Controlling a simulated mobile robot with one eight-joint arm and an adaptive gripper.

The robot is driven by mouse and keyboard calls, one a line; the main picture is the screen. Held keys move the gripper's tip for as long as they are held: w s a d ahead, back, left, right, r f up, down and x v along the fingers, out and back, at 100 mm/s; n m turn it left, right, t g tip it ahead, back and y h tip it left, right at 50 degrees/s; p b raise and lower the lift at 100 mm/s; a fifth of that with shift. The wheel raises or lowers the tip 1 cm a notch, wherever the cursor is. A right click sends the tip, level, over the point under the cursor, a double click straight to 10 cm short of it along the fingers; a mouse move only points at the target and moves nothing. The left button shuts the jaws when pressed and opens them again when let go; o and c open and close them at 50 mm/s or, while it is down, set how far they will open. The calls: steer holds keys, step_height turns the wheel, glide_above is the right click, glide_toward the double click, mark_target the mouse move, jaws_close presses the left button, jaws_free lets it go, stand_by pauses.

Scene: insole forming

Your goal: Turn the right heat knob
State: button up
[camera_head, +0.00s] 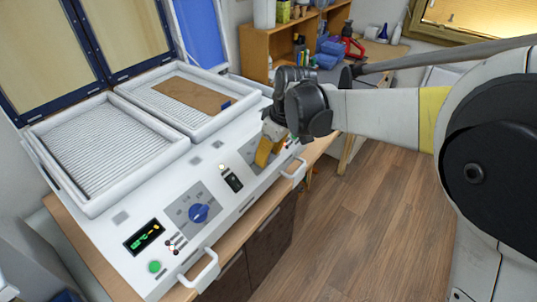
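The white forming machine (225,215) has a sloped front panel with two sets of controls. The left set has a blue knob (198,213) on a grey dial plate. On the right set, part of a grey dial plate (248,151) shows, but the right heat knob is hidden behind my gripper. My gripper (264,156) points down at this right plate, with its yellow finger close to or touching it. I cannot tell whether the fingers are open or closed around the knob.
Two white-framed ribbed trays (103,192) lie on top; the right one holds a flat brown sheet (193,94). Front handles (202,271) stick out, one close below my gripper. A wooden shelf (264,40) with bottles stands behind. The wooden floor (385,215) at right is clear.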

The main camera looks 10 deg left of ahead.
steer(key=o, duration=1.2)
steer(key=v, duration=1.2)
